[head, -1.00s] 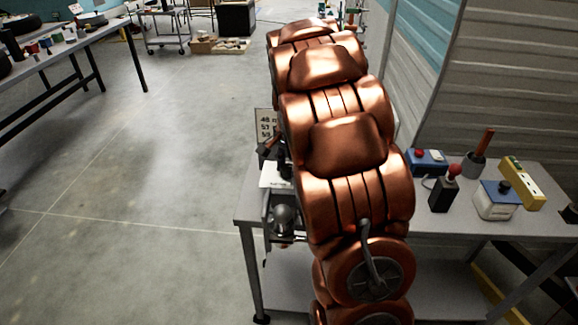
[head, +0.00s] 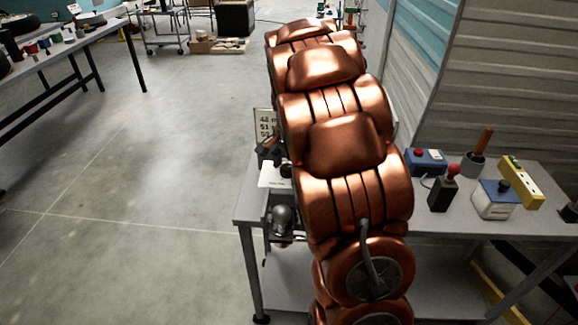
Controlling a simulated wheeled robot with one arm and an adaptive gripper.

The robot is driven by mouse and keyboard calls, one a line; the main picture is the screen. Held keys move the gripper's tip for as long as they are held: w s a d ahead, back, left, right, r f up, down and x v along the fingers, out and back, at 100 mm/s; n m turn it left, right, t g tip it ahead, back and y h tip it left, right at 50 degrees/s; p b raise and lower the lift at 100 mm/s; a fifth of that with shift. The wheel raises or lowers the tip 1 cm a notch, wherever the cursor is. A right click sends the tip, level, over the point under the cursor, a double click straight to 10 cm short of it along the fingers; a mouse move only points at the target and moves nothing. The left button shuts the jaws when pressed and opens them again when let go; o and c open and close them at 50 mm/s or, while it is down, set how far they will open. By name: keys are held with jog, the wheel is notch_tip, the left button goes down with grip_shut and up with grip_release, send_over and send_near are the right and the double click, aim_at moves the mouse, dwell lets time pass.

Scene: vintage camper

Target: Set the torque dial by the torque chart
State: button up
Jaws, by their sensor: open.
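The torque chart (head: 264,124) is a pale board with dark figures, standing at the left of my copper arm. My arm covers its right side, and only parts of the figures show. A white card (head: 271,175) lies on the bench below it, its print too small to read. A small dark round part (head: 286,171) shows at the card's right edge; I cannot tell if it is the torque dial. A dark and brown item (head: 268,147) lies just above the card, partly covered. My gripper is hidden behind my arm.
The grey bench (head: 249,205) carries a metal vise-like fixture (head: 282,219) at its front left. To the right stand a blue box (head: 426,162), a black red-topped item (head: 444,192), a blue-and-white box (head: 495,200) and a yellow block (head: 522,183). Floor (head: 130,220) at left is clear.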

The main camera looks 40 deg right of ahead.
notch_tip(320, 180, up, 12)
jog(key=shift+s, duration=0.3)
dwell(0.3)
dwell(0.5)
jog(key=s+a+r+n+g+p, duration=0.1)
jog(key=s+a+n+p, duration=0.2)
jog(key=s+a+n, duration=0.75)
jog(key=s+a+f+n+p, duration=0.1)
jog(key=s+a+f+n, duration=0.1)
jog(key=s+a, duration=0.3)
jog(key=s+a+f+n+g+p, duration=0.1)
jog(key=s+a+n, duration=0.2)
jog(key=s, duration=1.1)
jog(key=shift+a+f+p, duration=0.35)
jog(key=shift+a+p, duration=0.05)
jog(key=shift+a, duration=0.85)
